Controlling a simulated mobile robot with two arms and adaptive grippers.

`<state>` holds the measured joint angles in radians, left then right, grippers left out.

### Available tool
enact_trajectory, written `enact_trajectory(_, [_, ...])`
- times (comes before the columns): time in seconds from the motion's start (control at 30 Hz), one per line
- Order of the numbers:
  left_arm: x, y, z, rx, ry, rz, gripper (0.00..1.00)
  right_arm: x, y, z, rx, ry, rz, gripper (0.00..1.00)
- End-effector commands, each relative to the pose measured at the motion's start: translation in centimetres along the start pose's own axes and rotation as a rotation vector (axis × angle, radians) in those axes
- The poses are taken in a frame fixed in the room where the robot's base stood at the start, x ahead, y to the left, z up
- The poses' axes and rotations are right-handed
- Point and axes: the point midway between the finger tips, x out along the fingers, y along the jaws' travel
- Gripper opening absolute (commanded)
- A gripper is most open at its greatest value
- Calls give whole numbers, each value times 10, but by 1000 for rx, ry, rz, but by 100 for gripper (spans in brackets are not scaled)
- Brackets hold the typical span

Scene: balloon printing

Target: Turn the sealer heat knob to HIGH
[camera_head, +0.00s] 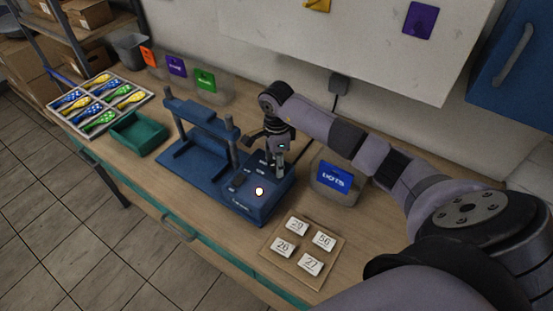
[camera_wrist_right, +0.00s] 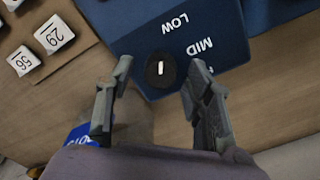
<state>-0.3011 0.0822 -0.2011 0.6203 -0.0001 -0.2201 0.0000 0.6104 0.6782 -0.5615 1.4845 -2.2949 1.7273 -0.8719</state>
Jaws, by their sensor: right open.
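The blue sealer (camera_head: 181,169) stands on the bench in the head view, with a control panel at its right end. In the right wrist view its heat knob (camera_wrist_right: 153,80) is round and black with a short white pointer mark. I cannot tell which label the mark points to. My right gripper (camera_wrist_right: 157,66) is open, its fingers on either side of the knob in the picture; contact cannot be told. It points down over the panel in the head view (camera_head: 276,166).
A wooden board with several numbered white tiles (camera_head: 311,263) lies in front of the sealer. A clear bin labelled LIGHTS (camera_head: 335,181) stands right of it. A green tray (camera_head: 139,133) and a balloon rack (camera_head: 143,90) are left. A round light (camera_head: 259,191) glows on the panel.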

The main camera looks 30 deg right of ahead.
Motion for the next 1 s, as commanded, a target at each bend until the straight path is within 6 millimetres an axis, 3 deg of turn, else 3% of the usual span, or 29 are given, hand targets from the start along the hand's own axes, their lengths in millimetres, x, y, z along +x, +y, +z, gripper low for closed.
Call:
enact_trajectory(0.27, [0,-1,0,-2,0,-1,45,1,0,0,0,-1,0,46])
enact_trajectory(1.0, [0,2,-1,-3,1,2,45,0,0,0,0,0,0,0])
